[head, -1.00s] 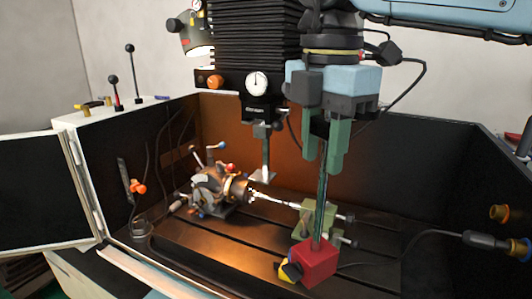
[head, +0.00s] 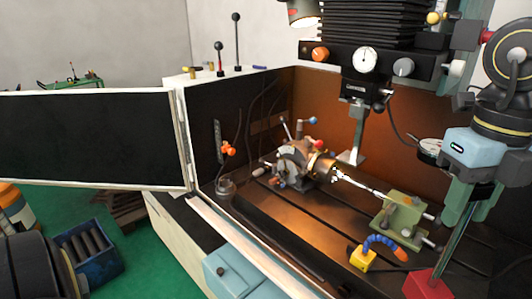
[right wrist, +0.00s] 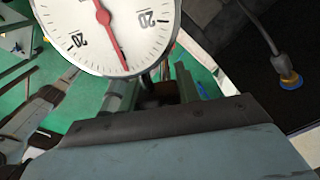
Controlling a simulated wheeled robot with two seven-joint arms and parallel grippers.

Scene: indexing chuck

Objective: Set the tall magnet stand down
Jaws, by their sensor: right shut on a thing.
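The tall magnet stand has a red block base (head: 424,286) and a thin upright post. It is at the lower right of the head view, its base partly cut off by the bottom edge. My right gripper (head: 467,207) is shut on the post, well above the base. A round white dial gauge (head: 429,150) sits beside the gripper; its face (right wrist: 108,32) fills the top of the right wrist view. I cannot tell whether the base touches anything below. My left gripper is not in view.
The indexing chuck (head: 292,164) and the green tailstock (head: 401,222) stand on the slotted table (head: 262,208), left of the stand. A yellow block (head: 361,261) with a blue hose is close to the red base. The open door (head: 95,138) is at left.

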